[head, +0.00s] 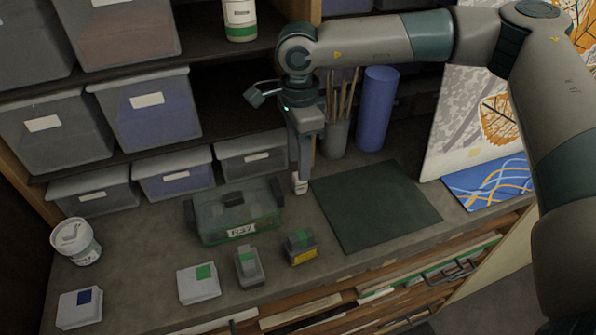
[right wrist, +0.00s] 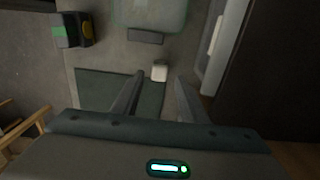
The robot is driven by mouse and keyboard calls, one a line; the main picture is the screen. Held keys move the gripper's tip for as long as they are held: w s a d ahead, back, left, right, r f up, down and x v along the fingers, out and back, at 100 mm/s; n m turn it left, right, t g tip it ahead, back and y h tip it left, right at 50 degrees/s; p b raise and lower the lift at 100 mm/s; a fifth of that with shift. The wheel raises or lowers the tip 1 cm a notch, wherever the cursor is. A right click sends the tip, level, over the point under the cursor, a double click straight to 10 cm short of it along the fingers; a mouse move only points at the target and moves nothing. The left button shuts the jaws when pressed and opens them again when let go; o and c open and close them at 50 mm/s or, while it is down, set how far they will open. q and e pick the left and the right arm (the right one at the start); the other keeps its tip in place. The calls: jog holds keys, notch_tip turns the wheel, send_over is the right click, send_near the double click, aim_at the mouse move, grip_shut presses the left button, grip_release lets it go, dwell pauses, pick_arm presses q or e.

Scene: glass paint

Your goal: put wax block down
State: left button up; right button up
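The wax block, a small white block (head: 300,187), stands on the grey counter (head: 165,240) just left of the dark green mat. In the right wrist view the white block (right wrist: 159,73) shows between and just past the fingertips, with a gap on each side. My right gripper (head: 302,172) points down right above the block; its fingers (right wrist: 159,80) are apart and hold nothing. In the head view the fingers partly cover the block's top. My left gripper is not in view.
A lidded green-tinted box (head: 238,212) is close left of the block. The green mat (head: 374,205) is bare. A brush cup (head: 335,138) and blue cylinder (head: 377,108) stand behind. Small boxes (head: 300,247) and a white jar (head: 76,241) are on the counter. Shelf bins (head: 148,108) line the back.

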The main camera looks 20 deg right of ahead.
jog(key=shift+w+d+r+b, duration=0.15)
jog(key=shift+r+b, duration=0.55)
jog(key=shift+r, duration=1.25)
jog(key=shift+s+f, duration=0.1)
jog(key=shift+s, duration=0.1)
